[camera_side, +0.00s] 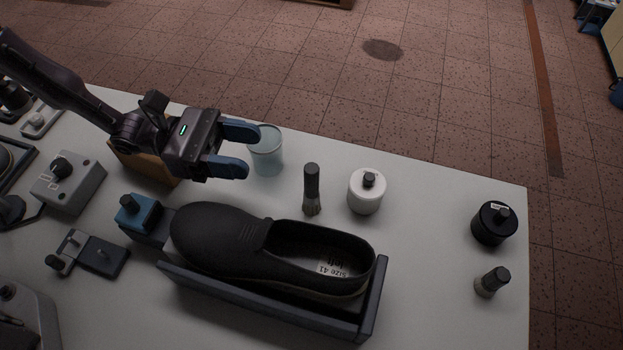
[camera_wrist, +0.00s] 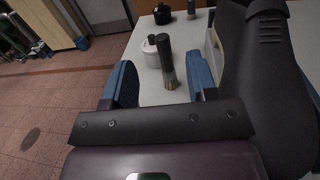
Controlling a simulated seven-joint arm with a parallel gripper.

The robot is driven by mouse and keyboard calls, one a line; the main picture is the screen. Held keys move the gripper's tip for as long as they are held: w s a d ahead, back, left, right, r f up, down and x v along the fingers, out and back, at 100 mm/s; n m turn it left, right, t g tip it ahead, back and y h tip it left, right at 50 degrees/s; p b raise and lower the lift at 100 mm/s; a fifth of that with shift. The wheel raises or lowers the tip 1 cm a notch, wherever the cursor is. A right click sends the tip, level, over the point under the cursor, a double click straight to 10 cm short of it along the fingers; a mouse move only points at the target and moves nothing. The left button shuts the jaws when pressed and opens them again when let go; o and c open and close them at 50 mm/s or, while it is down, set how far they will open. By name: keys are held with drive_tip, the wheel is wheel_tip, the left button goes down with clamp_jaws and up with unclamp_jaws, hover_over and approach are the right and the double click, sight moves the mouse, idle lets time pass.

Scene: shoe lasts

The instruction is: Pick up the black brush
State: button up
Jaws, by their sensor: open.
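A black brush (camera_side: 312,184) stands upright on the white table, its dark handle up and its pale bristles down, between the shoe and the white jar. It also shows in the wrist view (camera_wrist: 165,58), ahead of my gripper and framed between the fingers. My gripper (camera_side: 243,149) has two blue fingers, spread apart with nothing between them. It is to the left of the brush in the side view, apart from it. A second, shorter dark-handled brush (camera_side: 492,282) stands near the table's right edge.
A translucent cup (camera_side: 267,152) is close by my fingertips in the side view. A black shoe (camera_side: 225,238) lies in a dark cradle (camera_side: 262,302) in front. A white jar (camera_side: 366,192) is beside the brush; a black jar (camera_side: 494,223) is further right. Bare table (camera_side: 430,220) lies between the jars.

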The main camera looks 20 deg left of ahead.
sight(312, 190)
drive_tip(key=w+d+f, duration=0.1)
drive_tip(key=d+f, duration=0.1)
drive_tip(key=d, duration=1)
drive_tip(key=shift+w+f, duration=0.2)
drive_tip(key=shift+f, duration=0.05)
clamp_jaws()
